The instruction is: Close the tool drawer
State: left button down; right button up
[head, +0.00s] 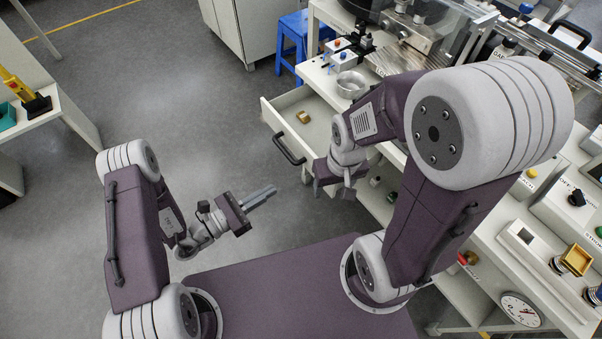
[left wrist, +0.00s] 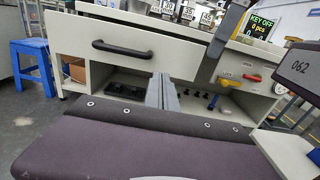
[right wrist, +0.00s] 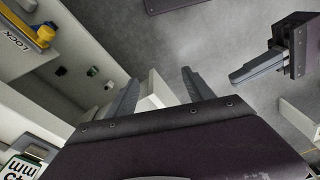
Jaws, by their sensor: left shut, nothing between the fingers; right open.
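The tool drawer (head: 275,123) is a pale drawer pulled out from the workbench, with a black bar handle (head: 289,150) on its front. A small brass-coloured block lies inside it. In the left wrist view the drawer front (left wrist: 75,38) and handle (left wrist: 122,48) are ahead, beyond my fingers. My left gripper (head: 262,196) is shut and empty, in front of the drawer and apart from it. My right gripper (head: 333,192) is open near the drawer's near end; its fingers (right wrist: 160,92) show spread in the right wrist view. I cannot tell whether it touches anything.
A metal bowl (head: 350,84) stands on the workbench behind the drawer. A blue stool (head: 294,38) stands beyond the drawer's far end. Shelves with small items lie under the bench. The grey floor in front of the drawer is clear. A side table (head: 60,108) stands at far left.

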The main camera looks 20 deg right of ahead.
pick_arm(q)
jog(key=b+x, duration=0.1)
jog(key=x, duration=1.1)
pick_arm(e)
jog(key=shift+f, duration=0.65)
jog(key=shift+d, duration=0.1)
